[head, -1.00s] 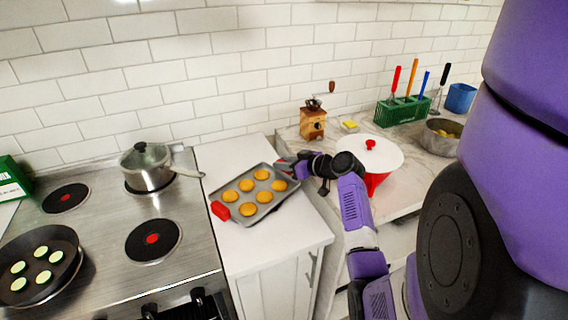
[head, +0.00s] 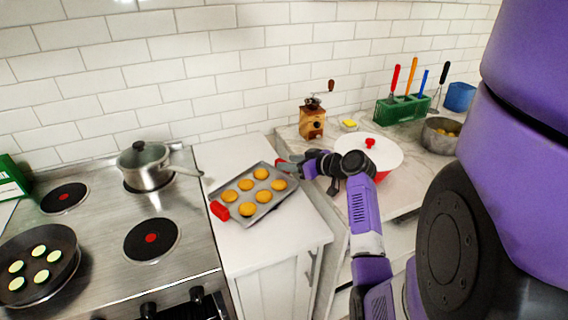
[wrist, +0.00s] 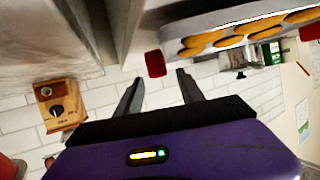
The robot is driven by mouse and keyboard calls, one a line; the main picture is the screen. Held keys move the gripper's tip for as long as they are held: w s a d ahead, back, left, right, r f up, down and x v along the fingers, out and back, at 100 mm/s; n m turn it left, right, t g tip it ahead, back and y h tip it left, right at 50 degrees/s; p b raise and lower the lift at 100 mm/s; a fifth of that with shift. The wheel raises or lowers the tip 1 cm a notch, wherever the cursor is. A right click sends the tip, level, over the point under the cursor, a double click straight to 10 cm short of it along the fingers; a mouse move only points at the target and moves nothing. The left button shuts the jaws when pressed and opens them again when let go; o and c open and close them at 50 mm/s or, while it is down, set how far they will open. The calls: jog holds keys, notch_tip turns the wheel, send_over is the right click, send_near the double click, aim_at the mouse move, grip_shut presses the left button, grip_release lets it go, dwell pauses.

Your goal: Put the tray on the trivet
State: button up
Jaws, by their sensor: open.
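The grey baking tray (head: 262,211) holds several round golden cookies and rests on the white counter between the stove and the corner. It has a red grip (head: 220,211) at its left end and another (head: 283,164) at its right end. My gripper (head: 296,167) is at the right end of the tray, beside that grip. In the wrist view, my gripper (wrist: 159,76) is open and empty, with the red grip (wrist: 155,63) just beyond the fingertips. The tray (wrist: 225,23) fills the upper right there. I cannot make out a trivet in either view.
A lidded pot (head: 146,170) and a pan of green slices (head: 62,274) stand on the stove (head: 195,235). A white-lidded red pot (head: 392,156) is close behind my wrist. A coffee grinder (head: 312,122) stands near the wall. The counter (head: 270,245) in front of the tray is bare.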

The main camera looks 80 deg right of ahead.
jog(key=b+v, duration=0.1)
jog(key=v, duration=0.7)
jog(key=shift+s+a+r, duration=0.15)
jog(key=shift+s+r, duration=0.05)
jog(key=shift+s, duration=0.1)
